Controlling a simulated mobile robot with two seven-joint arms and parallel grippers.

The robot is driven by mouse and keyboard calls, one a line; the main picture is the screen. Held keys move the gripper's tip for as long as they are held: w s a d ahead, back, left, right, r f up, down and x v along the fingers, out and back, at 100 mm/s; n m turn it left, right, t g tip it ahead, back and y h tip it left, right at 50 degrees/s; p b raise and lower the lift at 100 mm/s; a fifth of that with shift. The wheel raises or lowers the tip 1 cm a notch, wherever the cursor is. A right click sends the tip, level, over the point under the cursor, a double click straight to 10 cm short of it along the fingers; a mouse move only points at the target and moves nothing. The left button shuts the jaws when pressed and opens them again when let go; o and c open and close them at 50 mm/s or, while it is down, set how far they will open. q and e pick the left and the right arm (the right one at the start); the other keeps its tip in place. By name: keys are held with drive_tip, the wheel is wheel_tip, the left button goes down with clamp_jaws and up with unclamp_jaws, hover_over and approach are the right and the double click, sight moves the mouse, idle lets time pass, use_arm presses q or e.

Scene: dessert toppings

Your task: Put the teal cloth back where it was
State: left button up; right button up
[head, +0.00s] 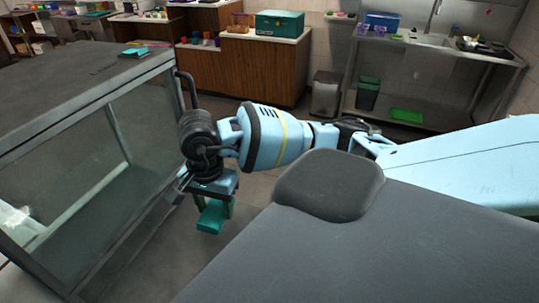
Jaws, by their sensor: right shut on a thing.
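My right gripper (214,209) reaches in from the right and points down, beside the glass-sided case. It is shut on a small flat teal thing, which I take to be the teal cloth (211,219). The cloth hangs between the fingers, above the grey floor and clear of the case. Part of it is hidden by the fingers. My left gripper is not in view.
The dark-topped glass case (75,75) fills the left; a small flat teal item (133,52) lies at its back edge. A green box (280,23) stands on a wooden counter (240,68). A steel sink table (440,55), green tray (406,116) and grey bin (325,95) are behind.

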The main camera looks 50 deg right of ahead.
drive_tip(key=a+f+n, duration=0.1)
drive_tip(key=n, duration=0.2)
drive_tip(key=s+a+f+n, duration=0.1)
drive_tip(key=a+f+n, duration=0.1)
drive_tip(key=n, duration=0.2)
drive_tip(key=s+a+f+n, duration=0.1)
drive_tip(key=a+n, duration=0.1)
drive_tip(key=n, duration=0.2)
drive_tip(key=shift+s+a+f, duration=0.1)
drive_tip(key=shift+a+f, duration=0.05)
drive_tip(key=shift+f, duration=0.25)
drive_tip(key=n, duration=0.1)
drive_tip(key=a+f+n, duration=0.1)
drive_tip(key=shift+s+n, duration=0.25)
drive_tip(key=shift+n, duration=0.05)
drive_tip(key=shift+r, duration=0.1)
